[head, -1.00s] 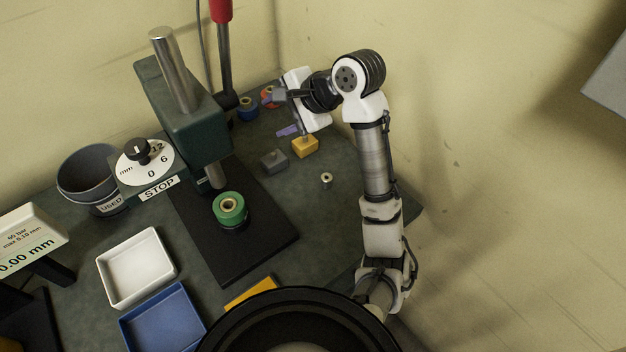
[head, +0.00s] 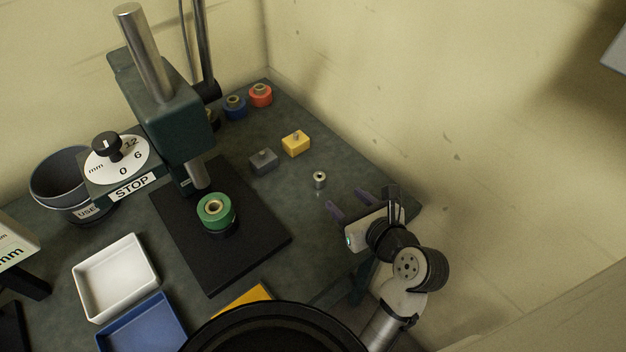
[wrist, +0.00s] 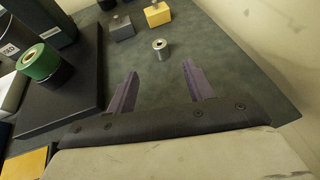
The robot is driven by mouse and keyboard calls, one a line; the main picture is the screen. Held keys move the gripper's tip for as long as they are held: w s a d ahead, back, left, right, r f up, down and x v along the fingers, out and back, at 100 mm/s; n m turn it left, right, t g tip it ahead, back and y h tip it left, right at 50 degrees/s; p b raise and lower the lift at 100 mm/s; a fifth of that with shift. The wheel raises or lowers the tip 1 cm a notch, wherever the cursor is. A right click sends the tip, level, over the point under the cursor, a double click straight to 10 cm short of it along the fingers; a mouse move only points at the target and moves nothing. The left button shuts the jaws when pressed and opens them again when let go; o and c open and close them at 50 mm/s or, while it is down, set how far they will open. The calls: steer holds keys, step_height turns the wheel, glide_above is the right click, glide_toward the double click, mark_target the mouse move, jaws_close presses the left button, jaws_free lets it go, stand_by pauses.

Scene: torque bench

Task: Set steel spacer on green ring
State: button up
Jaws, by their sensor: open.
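The steel spacer (head: 319,180) is a small metal cylinder with a hole, upright on the dark bench right of the press base. It also shows in the wrist view (wrist: 160,48), ahead of my fingers and roughly in line with the gap between them. The green ring (head: 215,210) sits on a dark round support on the press's black base plate, under the ram; in the wrist view it is at the left (wrist: 40,63). My gripper (head: 349,203) is open and empty, apart from the spacer and on its near right side.
A grey block (head: 263,161) and a yellow block (head: 296,143) lie behind the spacer. Blue (head: 236,107) and red (head: 260,95) rings stand at the back. The press (head: 170,110) rises on the left; white (head: 84,282) and blue trays (head: 152,330) lie in front.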

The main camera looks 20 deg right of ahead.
mark_target(322, 181)
steer(key=x, duration=0.8)
steer(key=shift+w+a+f, duration=0.1)
steer(key=shift+w, duration=0.1)
steer(key=x, duration=0.2)
steer(key=p+x, duration=0.1)
steer(key=x, duration=0.2)
steer(key=shift+s+f, duration=0.1)
steer(key=shift+f, duration=0.1)
steer(key=shift+c, duration=0.4)
jaws_close()
steer(key=shift+r+p, duration=0.1)
steer(key=shift+p, duration=0.2)
